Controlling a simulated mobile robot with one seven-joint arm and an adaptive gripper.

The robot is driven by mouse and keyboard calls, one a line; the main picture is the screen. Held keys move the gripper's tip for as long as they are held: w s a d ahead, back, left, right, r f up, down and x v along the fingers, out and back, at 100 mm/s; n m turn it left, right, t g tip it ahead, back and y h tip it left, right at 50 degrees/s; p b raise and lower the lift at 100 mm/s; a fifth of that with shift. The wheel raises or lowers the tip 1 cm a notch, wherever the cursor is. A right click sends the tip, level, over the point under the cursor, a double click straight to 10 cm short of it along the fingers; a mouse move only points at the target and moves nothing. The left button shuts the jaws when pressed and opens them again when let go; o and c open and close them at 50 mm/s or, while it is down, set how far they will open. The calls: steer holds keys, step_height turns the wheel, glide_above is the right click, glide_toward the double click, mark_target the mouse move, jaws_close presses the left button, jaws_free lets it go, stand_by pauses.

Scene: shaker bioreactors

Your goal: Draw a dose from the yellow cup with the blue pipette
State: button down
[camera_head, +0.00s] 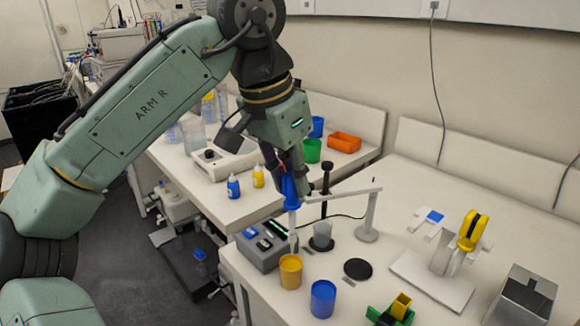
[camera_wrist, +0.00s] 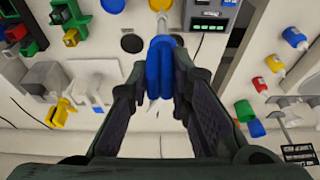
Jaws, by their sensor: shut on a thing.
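My gripper (camera_head: 287,172) is shut on the blue pipette (camera_head: 290,190), which hangs upright with its pale shaft pointing down. In the wrist view the pipette's blue body (camera_wrist: 160,72) sits between the two dark fingers. The yellow cup (camera_head: 290,274) stands on the front bench below the pipette. The lower end of the shaft is just above or behind the cup's far rim in the head view; I cannot tell which. In the wrist view the yellow cup (camera_wrist: 160,4) is cut off at the top edge, near the shaft.
A blue cup (camera_head: 323,299) stands right of the yellow cup. A grey device (camera_head: 262,252) is close on the left. A black disc (camera_head: 358,269), a white-armed stand (camera_head: 368,220), a stand with a yellow tool (camera_head: 472,230) and a green holder (camera_head: 385,316) are to the right.

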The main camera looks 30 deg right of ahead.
mark_target(290, 198)
steer(key=shift+s+f+b, duration=0.1)
steer(key=shift+f+b, duration=2.65)
steer(key=c, duration=2)
jaws_free()
steer(key=shift+r, duration=0.1)
steer(key=shift+r+p, duration=3.2)
steer(key=shift+p, duration=0.3)
